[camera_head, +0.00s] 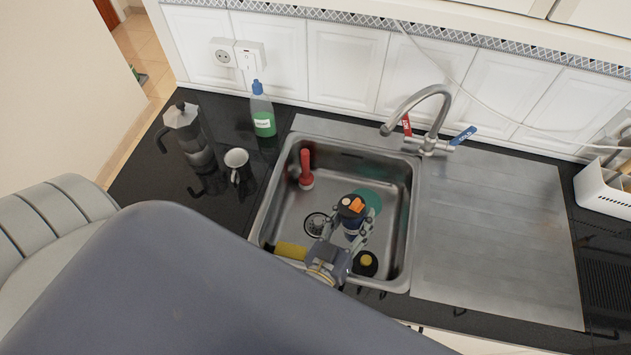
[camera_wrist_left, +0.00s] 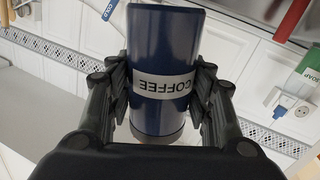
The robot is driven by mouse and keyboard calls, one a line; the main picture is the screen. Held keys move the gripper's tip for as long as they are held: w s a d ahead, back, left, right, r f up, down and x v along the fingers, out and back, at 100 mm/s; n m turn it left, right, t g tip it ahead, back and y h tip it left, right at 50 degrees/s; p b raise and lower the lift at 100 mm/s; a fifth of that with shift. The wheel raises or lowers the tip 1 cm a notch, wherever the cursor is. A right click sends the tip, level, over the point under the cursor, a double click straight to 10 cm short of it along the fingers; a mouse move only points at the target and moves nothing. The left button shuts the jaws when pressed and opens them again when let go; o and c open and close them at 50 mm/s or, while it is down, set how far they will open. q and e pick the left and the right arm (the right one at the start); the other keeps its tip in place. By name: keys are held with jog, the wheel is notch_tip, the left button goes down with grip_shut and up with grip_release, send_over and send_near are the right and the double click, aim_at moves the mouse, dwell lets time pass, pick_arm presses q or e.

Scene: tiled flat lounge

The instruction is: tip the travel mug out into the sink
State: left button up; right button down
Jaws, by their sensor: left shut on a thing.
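The travel mug (camera_head: 351,226) is dark blue with a black and orange top. My left gripper (camera_head: 343,243) is shut around its body and holds it over the sink (camera_head: 283,207). The mug looks roughly upright, with its top facing up. In the left wrist view the mug (camera_wrist_left: 165,50) sits between both fingers (camera_wrist_left: 163,95), its grey COFFEE band upside down in that inverted picture. I see no liquid coming out. The mug and gripper hide part of the sink floor. My right gripper is not in view.
The sink holds a red-handled tool (camera_head: 305,168), a teal round item (camera_head: 370,199), a yellow sponge (camera_head: 291,250) and a black item with a yellow centre (camera_head: 365,263). The tap (camera_head: 430,140) rises behind. A moka pot (camera_head: 190,138), cup (camera_head: 237,160) and soap bottle (camera_head: 263,115) stand left.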

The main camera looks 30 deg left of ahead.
aim_at(344, 222)
pick_arm(q)
jog(key=shift+w+a+f+n+b, duration=0.1)
jog(key=shift+a+f+n+b, duration=0.35)
jog(key=shift+n, duration=0.25)
jog(key=shift+w+a+f+n+g+b, duration=0.15)
jog(key=shift+a+f+n+b, duration=0.3)
jog(key=shift+n+b, duration=0.25)
jog(key=shift+a+f+n+g+b, duration=0.15)
jog(key=shift+a+f+n+b, duration=0.35)
jog(key=shift+n, duration=0.3)
jog(key=shift+d+f+n+g+h+b, duration=0.2)
jog(key=shift+f+n+b, duration=0.6)
jog(key=shift+n+b, duration=0.55)
jog(key=shift+d+f+n+g+h+b, duration=0.1)
jog(key=shift+f+n+h+b, duration=0.2)
jog(key=shift+f+n+b, duration=1)
jog(key=shift+r+b, duration=0.35)
jog(key=shift+r, duration=0.45)
jog(key=shift+r+n+h, duration=0.25)
jog(key=shift+n+h, duration=0.05)
jog(key=shift+n, duration=0.05)
